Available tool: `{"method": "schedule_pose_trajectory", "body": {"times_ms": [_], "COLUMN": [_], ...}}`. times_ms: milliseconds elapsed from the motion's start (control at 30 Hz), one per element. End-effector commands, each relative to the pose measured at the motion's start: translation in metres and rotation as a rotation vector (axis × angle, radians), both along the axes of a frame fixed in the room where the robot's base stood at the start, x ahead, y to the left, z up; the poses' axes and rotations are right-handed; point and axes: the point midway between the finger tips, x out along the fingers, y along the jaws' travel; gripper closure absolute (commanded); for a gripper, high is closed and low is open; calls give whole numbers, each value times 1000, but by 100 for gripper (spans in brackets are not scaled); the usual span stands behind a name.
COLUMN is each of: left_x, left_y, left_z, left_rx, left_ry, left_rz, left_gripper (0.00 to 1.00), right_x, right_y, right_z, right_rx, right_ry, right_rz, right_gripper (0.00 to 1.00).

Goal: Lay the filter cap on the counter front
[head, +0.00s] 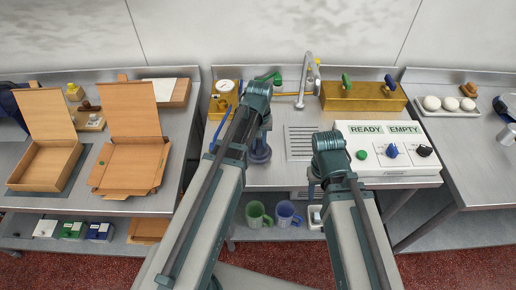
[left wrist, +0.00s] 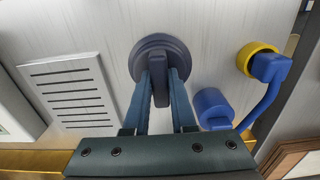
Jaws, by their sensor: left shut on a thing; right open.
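The filter cap is a dark grey round disc with an upright fin handle. In the left wrist view the cap (left wrist: 150,50) is between the fingers of my left gripper (left wrist: 162,88), which is shut on its fin. In the head view the cap (head: 261,157) shows low over the front part of the metal counter (head: 285,180), left of the slotted drain plate. I cannot tell whether its underside touches the counter. My left gripper (head: 259,135) partly covers it. My right gripper (head: 314,186) is open and empty near the counter's front edge, below the control box.
A blue hose (head: 219,132) lies left of the cap. The slotted plate (head: 299,143) and the white READY/EMPTY box (head: 388,148) are to the right. A tap (head: 308,80) and brass box (head: 362,97) stand behind. Mugs (head: 285,214) are on the shelf below.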

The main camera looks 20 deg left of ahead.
Motion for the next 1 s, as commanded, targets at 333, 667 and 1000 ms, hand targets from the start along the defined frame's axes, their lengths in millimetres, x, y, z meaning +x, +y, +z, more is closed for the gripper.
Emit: {"method": "schedule_pose_trajectory", "body": {"times_ms": [333,667,1000], "left_x": [-1,-1,-1], "left_y": [-2,-2,-2], "left_z": [-18,-21,-21], "left_rx": [0,0,0], "left_ry": [0,0,0], "left_rz": [0,0,0], "left_gripper": [100,56,46], "right_x": [0,0,0], "right_y": [0,0,0], "right_z": [-18,-21,-21], "right_rx": [0,0,0], "right_ry": [0,0,0], "right_rz": [-1,-1,-1], "right_gripper": [50,50,50]}}
